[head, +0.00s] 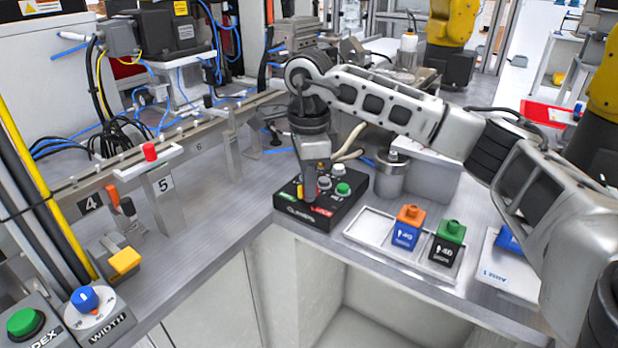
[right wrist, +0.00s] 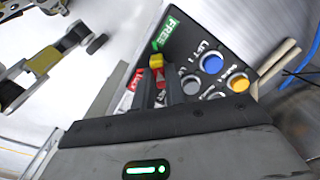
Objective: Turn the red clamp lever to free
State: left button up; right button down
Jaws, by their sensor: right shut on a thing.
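A black control box (head: 345,205) stands on the metal bench, with a green label at its left and a red label at its front right. My right gripper (head: 309,192) points down onto the box top. In the right wrist view its fingers (right wrist: 165,88) are closed around the clamp lever (right wrist: 160,76), which shows as a small red piece with a yellow end. Most of the lever is hidden by the fingers. The green label reads FREE (right wrist: 166,35) and lies beyond the lever. The red label (right wrist: 135,82) is partly hidden beside the fingers. My left gripper is not in view.
Buttons including a blue one (right wrist: 211,63) and a green one (head: 343,188) sit close to the fingers. A tray (head: 372,234) with orange-topped (head: 407,226) and green-topped (head: 447,241) blocks lies to the right. A rail (head: 190,138) runs along the left. A metal cylinder (head: 391,178) stands behind.

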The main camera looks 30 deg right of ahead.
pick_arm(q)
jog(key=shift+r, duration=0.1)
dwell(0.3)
pick_arm(e)
jog(key=c, duration=1.4)
grip_release()
jog(key=shift+c, duration=0.2)
jog(key=shift+r, duration=0.15)
pick_arm(q)
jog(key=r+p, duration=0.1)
jog(key=p, duration=0.1)
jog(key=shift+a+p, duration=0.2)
jog(key=shift+p, duration=0.1)
pick_arm(e)
notch_tip(320, 180, up, 16)
jog(key=shift+f, duration=0.2)
